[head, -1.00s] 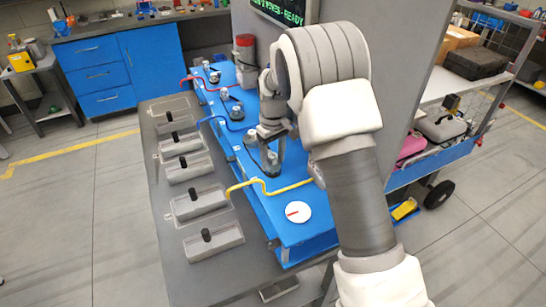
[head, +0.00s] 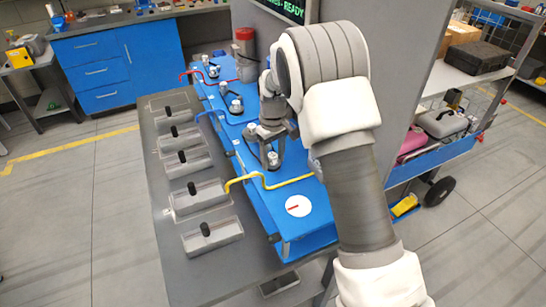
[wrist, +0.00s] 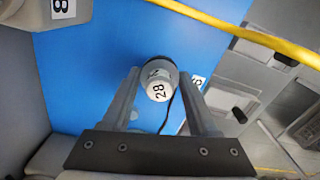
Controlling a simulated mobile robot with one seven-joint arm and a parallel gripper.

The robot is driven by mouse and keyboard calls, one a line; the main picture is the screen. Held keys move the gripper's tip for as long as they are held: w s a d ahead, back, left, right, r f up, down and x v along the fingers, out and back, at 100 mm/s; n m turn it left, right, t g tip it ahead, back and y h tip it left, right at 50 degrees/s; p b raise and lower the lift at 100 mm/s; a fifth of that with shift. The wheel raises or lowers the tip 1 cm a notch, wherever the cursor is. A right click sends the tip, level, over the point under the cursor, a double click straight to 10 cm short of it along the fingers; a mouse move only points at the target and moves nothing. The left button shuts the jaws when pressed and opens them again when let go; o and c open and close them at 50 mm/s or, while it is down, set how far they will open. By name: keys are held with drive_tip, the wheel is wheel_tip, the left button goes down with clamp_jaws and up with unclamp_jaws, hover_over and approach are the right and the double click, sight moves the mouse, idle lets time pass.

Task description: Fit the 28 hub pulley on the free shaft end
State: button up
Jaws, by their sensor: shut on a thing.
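The hub pulley marked 28 (wrist: 159,90) has a pale round top and a darker part beyond it. In the wrist view it sits between the two fingertips of my gripper (wrist: 158,78), which is shut on it. In the head view my gripper (head: 271,156) is low over the blue conveyor deck (head: 290,232), with the pale pulley top just showing at its tips. The free shaft end is hidden under the pulley and fingers, if it is there. I cannot tell whether the pulley is around a shaft.
A yellow pipe (head: 290,182) crosses the deck near my gripper. A white disc with a red mark (head: 298,206) lies nearer. Grey trays with black grips (head: 222,240) line the left ledge. Other shaft fittings (head: 235,105) stand farther back. A grey panel rises to the right.

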sight(273, 156)
drive_tip(key=o, duration=1.5)
wheel_tip(273, 156, up, 17)
drive_tip(key=shift+r+p, duration=0.15)
drive_tip(key=shift+p, duration=0.3)
